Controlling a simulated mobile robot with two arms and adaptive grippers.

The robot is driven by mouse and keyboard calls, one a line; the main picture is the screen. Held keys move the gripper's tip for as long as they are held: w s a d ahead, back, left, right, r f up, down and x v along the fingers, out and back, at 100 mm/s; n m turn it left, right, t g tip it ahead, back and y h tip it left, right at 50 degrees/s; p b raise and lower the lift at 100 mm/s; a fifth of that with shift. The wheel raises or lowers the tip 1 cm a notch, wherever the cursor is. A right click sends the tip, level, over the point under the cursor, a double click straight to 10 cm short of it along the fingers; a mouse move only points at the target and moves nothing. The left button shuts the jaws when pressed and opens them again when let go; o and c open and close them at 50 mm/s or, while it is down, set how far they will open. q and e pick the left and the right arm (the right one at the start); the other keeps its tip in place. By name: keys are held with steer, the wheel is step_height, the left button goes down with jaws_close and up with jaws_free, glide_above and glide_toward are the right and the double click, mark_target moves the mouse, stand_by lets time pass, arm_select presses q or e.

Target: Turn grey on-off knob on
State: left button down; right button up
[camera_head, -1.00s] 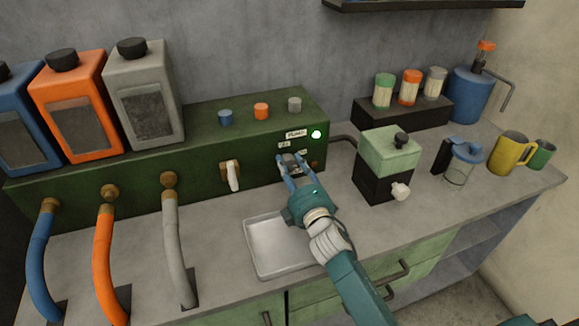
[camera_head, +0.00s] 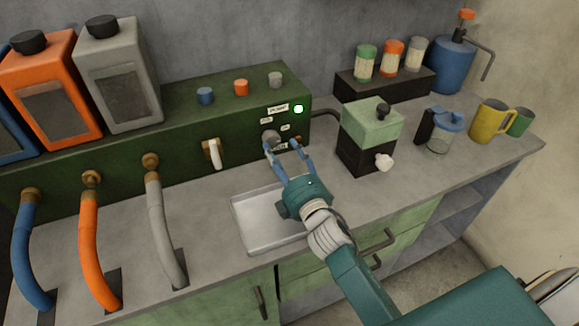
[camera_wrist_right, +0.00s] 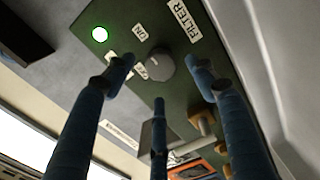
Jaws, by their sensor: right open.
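The round grey knob (camera_head: 270,138) is on the front of the green machine (camera_head: 236,149), with small white labels around it. In the wrist view the knob (camera_wrist_right: 159,64) shows between the fingers of my right gripper, beside labels reading ON and OFF. Which way the knob points is not clear. A green light (camera_head: 298,108) glows on the panel, above and right of the knob. My right gripper (camera_head: 283,149) is open and empty, its fingertips just in front of the panel and apart from the knob. My left gripper is not in view.
A white lever (camera_head: 212,153) is left of the knob. A metal tray (camera_head: 266,222) lies on the counter below. A green and black grinder-like box (camera_head: 371,130) stands to the right. Three hoses, including an orange one (camera_head: 94,250), run down at left.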

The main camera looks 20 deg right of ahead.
steer(key=s, duration=0.6)
steer(key=shift+s+d, duration=0.15)
steer(key=shift+s, duration=0.15)
